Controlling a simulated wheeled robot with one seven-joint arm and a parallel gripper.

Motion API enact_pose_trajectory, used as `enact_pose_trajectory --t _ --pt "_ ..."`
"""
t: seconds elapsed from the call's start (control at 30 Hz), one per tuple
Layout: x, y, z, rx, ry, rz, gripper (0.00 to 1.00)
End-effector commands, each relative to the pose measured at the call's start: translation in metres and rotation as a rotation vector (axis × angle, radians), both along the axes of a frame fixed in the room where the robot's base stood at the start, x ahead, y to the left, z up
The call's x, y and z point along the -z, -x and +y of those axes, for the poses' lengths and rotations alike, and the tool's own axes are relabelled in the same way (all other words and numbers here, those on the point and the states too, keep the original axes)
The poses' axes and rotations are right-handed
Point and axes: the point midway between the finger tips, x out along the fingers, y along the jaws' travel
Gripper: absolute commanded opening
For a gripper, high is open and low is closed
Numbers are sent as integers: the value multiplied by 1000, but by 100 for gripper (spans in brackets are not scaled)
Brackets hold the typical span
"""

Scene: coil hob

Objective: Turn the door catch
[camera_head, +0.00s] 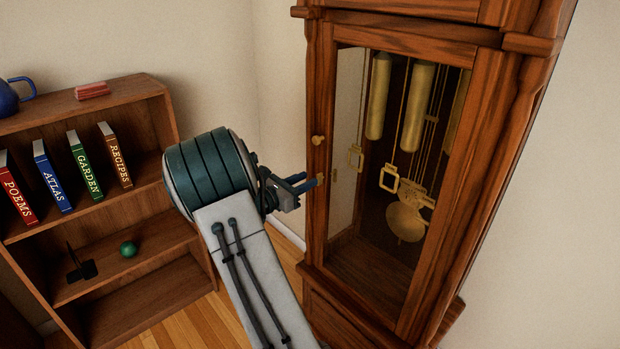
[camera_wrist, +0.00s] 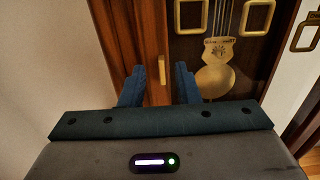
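The door catch (camera_wrist: 161,68) is a small upright brass piece on the wooden door frame, in the wrist view. My gripper (camera_wrist: 160,84) is open, with one blue finger to each side of the catch in that view. I cannot tell whether either finger touches it. In the head view my gripper (camera_head: 307,182) is at the left stile of the clock door (camera_head: 318,110), and only a bit of brass shows by the fingertips. A round brass knob (camera_head: 318,140) sits above them on the same stile. The door looks shut.
Behind the glass of the tall clock hang brass weights (camera_head: 417,105) and a pendulum (camera_head: 407,220). A bookshelf (camera_head: 140,235) with several books, a green ball (camera_head: 128,249) and a blue pot (camera_head: 10,97) stands at the left. Some floor (camera_head: 200,325) is free between.

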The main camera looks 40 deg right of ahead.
Motion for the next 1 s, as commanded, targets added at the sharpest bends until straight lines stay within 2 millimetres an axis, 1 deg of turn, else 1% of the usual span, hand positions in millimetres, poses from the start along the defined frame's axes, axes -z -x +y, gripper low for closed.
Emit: enact_pose_trajectory --t 0.03,0.1,0.23,0.37,0.6,0.67,0.7,0.73,1.0 --pt "0 0 -10 3 1 1 29" --pt "1 -1 -19 2 0 1 29" --pt "0 -2 -31 1 0 0 29" --pt "0 -3 -35 -1 -1 0 29" --pt "0 -3 -35 -1 -1 0 29" --pt "0 -3 -35 -1 -1 0 12" --pt "0 -3 -35 -1 -1 0 1" --pt "0 -3 -35 -1 -1 0 0" --pt "0 -3 -35 -2 -2 -8 0"
